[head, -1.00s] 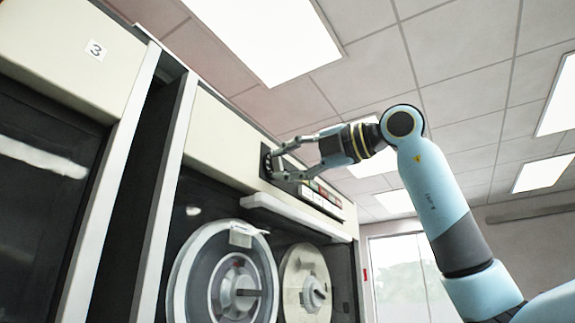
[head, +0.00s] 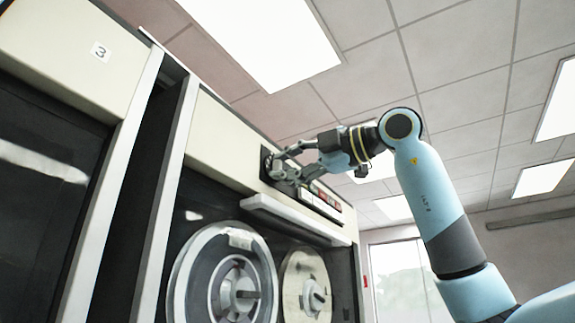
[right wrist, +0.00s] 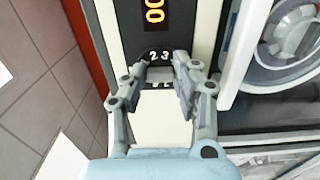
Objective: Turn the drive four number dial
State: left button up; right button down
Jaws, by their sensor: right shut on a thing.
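The number dial (right wrist: 160,56) is a dark round knob with white digits, a 2 and a 3 readable, on the black panel of the tape drive. In the head view the dial (head: 267,160) is small and partly hidden by my fingers. My right gripper (head: 277,167) is at the dial, its two fingers closed on it from opposite sides. In the right wrist view the fingertips of my right gripper (right wrist: 161,70) sit on either side of the dial and cover part of its rim. My left gripper is in neither view.
A lit orange digit display (right wrist: 154,12) is beside the dial. A row of buttons (head: 322,200) lies right of it, above a pale ledge (head: 295,219). Tape reels (head: 225,280) are below. A neighbouring cabinet marked 3 (head: 60,50) stands left. Open room lies right.

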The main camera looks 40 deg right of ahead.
jog(key=c, duration=1)
grip_release()
jog(key=shift+d, duration=0.1)
jog(key=shift+v, duration=3.7)
